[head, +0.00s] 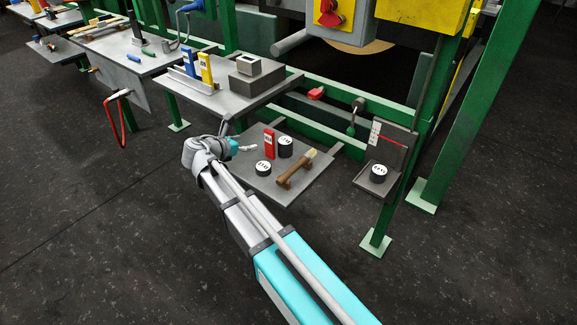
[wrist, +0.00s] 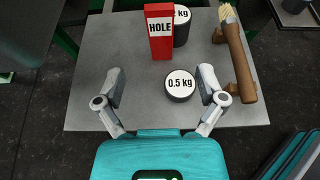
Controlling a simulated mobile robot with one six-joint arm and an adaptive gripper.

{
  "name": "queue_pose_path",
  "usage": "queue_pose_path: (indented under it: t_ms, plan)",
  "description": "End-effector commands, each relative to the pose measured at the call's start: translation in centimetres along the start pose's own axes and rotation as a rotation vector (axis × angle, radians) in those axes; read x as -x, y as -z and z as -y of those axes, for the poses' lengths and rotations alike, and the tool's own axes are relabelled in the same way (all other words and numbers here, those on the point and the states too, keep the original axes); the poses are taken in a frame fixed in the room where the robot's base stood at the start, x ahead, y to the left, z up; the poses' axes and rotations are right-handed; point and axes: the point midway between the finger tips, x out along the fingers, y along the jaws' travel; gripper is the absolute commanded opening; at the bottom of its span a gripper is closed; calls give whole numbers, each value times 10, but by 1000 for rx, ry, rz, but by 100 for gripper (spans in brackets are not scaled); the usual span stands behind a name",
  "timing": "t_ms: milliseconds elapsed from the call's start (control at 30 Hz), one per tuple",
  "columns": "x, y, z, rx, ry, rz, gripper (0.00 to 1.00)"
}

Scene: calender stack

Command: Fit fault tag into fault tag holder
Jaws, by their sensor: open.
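The red fault tag (head: 269,143), labelled HOLE, stands upright on the lower grey shelf; in the wrist view the tag (wrist: 161,40) is ahead of my gripper, at the top middle. The grey holder rail (head: 193,82) is on the upper shelf, with a blue tag (head: 190,62) and a yellow tag (head: 206,68) standing at it. My gripper (wrist: 160,76) is open and empty, its fingers apart over the lower shelf. In the head view my gripper (head: 243,148) is left of the red tag, not touching it.
A 0.5 kg weight (wrist: 180,86) sits just ahead of my right finger, near the red tag. A larger black weight (wrist: 182,27) stands behind the tag. A wooden-handled brush (wrist: 238,55) lies to the right. A grey box (head: 257,75) is on the upper shelf.

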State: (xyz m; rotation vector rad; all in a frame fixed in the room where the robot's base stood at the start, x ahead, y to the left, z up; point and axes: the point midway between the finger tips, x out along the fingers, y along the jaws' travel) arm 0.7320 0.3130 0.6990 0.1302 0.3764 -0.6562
Motion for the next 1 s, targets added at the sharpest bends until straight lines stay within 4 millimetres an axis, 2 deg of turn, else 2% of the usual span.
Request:
queue_pose_path:
  t_ms: [167,267,367,467,700,1000]
  plan:
    - [-3,0,4,-16,6,-8,89]
    - [-10,2,14,-59,21,-31,89]
    - [-22,4,32,-140,53,-71,89]
    - [-39,9,59,-264,102,-128,89]
    - [-78,26,137,-661,286,-285,89]
    - [-102,52,231,-1185,595,-427,89]
